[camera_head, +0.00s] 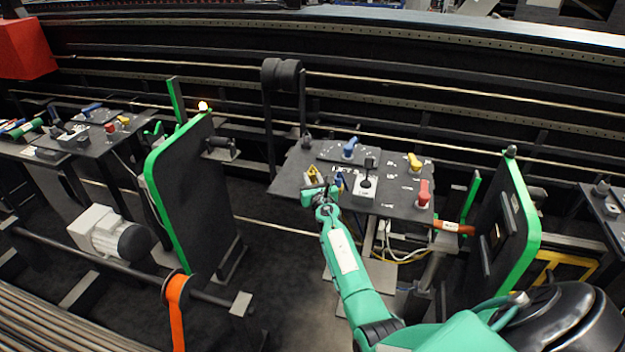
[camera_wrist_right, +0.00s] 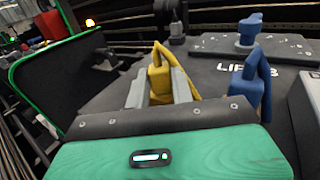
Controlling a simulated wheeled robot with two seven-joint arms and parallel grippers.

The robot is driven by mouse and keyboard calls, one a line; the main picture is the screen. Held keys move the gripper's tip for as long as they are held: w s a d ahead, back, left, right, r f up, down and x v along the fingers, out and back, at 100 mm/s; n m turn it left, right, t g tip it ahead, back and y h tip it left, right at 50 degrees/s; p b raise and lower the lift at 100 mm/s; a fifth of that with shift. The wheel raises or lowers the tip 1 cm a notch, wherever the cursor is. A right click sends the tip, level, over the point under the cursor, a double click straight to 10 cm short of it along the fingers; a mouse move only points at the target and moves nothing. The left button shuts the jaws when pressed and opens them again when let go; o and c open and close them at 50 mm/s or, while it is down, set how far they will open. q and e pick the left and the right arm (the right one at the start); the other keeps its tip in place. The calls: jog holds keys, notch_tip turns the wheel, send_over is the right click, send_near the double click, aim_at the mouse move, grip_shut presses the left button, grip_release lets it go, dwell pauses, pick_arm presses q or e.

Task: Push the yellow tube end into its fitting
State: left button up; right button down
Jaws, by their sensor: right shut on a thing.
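The yellow tube end (camera_wrist_right: 158,82) stands between the two grey fingers of my right gripper (camera_wrist_right: 160,90), which is shut on it. A yellow loop of tube rises from it and bends over to the right. In the head view, my right gripper (camera_head: 317,190) is at the left front part of the dark panel, with the yellow tube end (camera_head: 312,172) just beyond it. The fitting cannot be made out, and the lower part of the tube end is hidden by my gripper. My left gripper is not in view.
A blue tube end (camera_wrist_right: 248,78) stands close to the right of my gripper. The panel (camera_head: 290,181) also carries a blue knob (camera_head: 349,148), a black joystick (camera_head: 367,174), a yellow knob (camera_head: 414,161) and a red knob (camera_head: 423,193). Green-edged upright plates (camera_head: 192,190) flank it.

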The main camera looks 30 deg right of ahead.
jog(key=c, duration=1.1)
grip_release()
jog(key=shift+f, duration=0.15)
jog(key=shift+s, duration=0.1)
jog(key=shift+s+a, duration=0.15)
jog(key=shift+s, duration=0.05)
jog(key=p+v, duration=0.3)
jog(key=v, duration=1)
jog(key=shift+s+p, duration=0.15)
jog(key=shift+p, duration=0.2)
